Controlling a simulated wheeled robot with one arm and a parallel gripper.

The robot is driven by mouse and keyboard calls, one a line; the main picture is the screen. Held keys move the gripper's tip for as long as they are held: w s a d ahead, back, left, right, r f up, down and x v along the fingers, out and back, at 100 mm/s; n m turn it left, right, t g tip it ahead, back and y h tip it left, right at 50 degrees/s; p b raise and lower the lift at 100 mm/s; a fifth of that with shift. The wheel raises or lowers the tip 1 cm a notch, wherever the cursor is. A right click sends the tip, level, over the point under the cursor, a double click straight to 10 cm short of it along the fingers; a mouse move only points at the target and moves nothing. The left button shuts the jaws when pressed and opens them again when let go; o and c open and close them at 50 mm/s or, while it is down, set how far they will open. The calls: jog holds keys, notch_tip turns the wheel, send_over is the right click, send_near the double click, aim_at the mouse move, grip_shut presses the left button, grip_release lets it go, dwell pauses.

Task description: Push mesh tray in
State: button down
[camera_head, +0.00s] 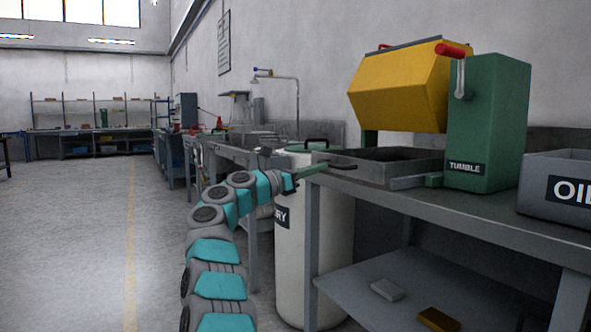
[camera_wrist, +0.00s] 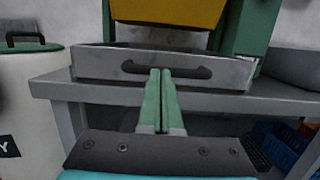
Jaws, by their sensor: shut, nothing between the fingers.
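The grey mesh tray (camera_head: 350,177) is an open, shallow box on the bench under the yellow drum. Its front panel (camera_wrist: 100,66) with a dark bar handle (camera_wrist: 192,72) faces me in the wrist view. The front of the tray is near the bench's front edge. My gripper (camera_head: 322,166) is shut and empty, its green fingers pointing at the handle. In the wrist view the fingertips (camera_wrist: 160,72) overlap the middle of the handle; I cannot tell whether they touch it. The inside floor of the tray is mostly hidden.
The green tumbler housing (camera_head: 487,130) stands at the tray's right, with the yellow drum (camera_head: 400,88) above. A grey oil bin (camera_head: 560,212) sits further right on the bench (camera_head: 470,218). A white drum (camera_head: 298,255) stands left of the bench. Open floor (camera_head: 90,230) lies at left.

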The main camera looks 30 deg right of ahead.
jog(key=shift+w+d, duration=0.1)
jog(key=shift+d, duration=1.15)
jog(key=shift+f, duration=0.1)
